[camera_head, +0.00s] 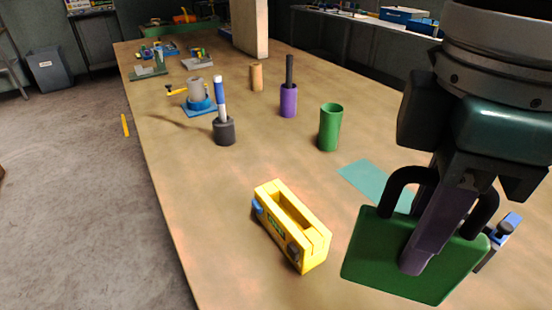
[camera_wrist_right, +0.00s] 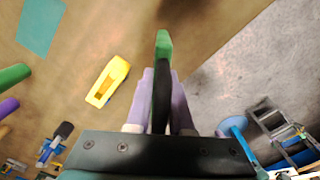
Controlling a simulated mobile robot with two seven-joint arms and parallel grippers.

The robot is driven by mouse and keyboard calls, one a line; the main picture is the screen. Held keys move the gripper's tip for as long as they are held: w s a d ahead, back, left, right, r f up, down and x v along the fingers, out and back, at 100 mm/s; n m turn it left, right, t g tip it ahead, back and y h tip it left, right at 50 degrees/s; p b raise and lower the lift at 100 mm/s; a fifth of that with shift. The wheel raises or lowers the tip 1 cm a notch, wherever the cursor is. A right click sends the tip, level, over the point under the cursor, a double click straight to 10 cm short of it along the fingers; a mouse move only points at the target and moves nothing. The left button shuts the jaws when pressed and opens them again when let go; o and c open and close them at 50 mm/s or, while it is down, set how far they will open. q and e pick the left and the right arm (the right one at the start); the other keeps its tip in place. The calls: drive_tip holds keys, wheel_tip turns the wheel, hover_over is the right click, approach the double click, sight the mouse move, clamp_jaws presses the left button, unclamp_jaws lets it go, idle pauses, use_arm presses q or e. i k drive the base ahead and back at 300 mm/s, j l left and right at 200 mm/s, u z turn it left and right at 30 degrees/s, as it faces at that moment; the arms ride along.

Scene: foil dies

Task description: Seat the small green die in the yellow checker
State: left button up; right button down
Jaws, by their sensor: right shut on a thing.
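The green die (camera_head: 385,258) is a flat green plate with a black looped handle (camera_head: 402,175). My right gripper (camera_head: 418,258) is shut on it, with a purple finger lying across its near face. In the right wrist view, the die (camera_wrist_right: 163,43) shows nearly edge-on, its black handle between the purple fingers (camera_wrist_right: 162,80). The yellow checker (camera_head: 318,248) is a block with a long open slot in its top and a blue part on its left side. It stands left of the die, apart from it. The wrist view also shows the checker (camera_wrist_right: 119,72). My left gripper is out of view.
A teal mat (camera_head: 360,178) lies behind the die. A green cup (camera_head: 330,130), a purple holder (camera_head: 288,101) and a dark holder with a blue-white tool (camera_head: 224,132) stand farther back. A blue item (camera_head: 510,222) lies right of the die. The table around the checker is clear.

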sight(289, 222)
drive_tip(key=i+j+z, duration=0.15)
drive_tip(key=j, duration=0.15)
drive_tip(key=i+j+z, duration=0.15)
drive_tip(key=j, duration=0.15)
drive_tip(key=i+j+z, duration=0.2)
drive_tip(key=j, duration=0.15)
drive_tip(key=j+z, duration=0.15)
drive_tip(key=j, duration=0.2)
drive_tip(key=i, duration=0.05)
